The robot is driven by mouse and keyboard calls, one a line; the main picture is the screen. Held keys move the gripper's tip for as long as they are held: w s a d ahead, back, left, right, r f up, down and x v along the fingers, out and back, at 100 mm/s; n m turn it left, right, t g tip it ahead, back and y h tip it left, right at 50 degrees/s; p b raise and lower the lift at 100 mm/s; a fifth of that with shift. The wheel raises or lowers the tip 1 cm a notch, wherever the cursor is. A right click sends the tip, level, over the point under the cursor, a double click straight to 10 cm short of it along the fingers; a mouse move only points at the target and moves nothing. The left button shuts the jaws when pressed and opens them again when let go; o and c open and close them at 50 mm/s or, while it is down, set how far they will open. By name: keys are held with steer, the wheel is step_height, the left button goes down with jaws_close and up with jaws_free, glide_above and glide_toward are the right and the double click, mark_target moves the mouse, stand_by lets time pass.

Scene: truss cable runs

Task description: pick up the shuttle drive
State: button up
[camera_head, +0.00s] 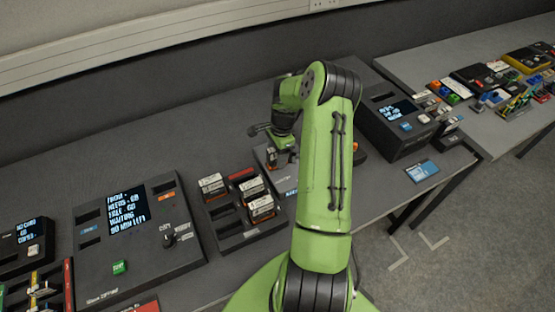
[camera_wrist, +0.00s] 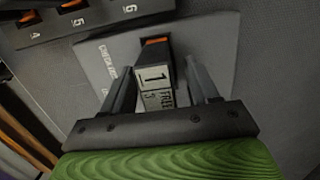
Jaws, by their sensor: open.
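A small dark drive block (camera_wrist: 154,60) with an orange end and a white label reading "1" and "FREE" stands on a grey printed pad (camera_wrist: 97,55). It is the likely shuttle drive, though no such name is readable. My gripper (camera_wrist: 160,68) is open, with one finger on each side of this block. In the head view my gripper (camera_head: 282,158) is low over the grey pad, and my arm hides part of the area.
A dark rack (camera_head: 238,228) with several white-labelled drives stands left of my gripper; its slots numbered 4 to 6 (camera_wrist: 85,22) show in the wrist view. A console with a screen (camera_head: 130,235) is farther left. Another dark console (camera_head: 400,120) stands to the right.

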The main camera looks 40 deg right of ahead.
jaws_close()
stand_by(0.3)
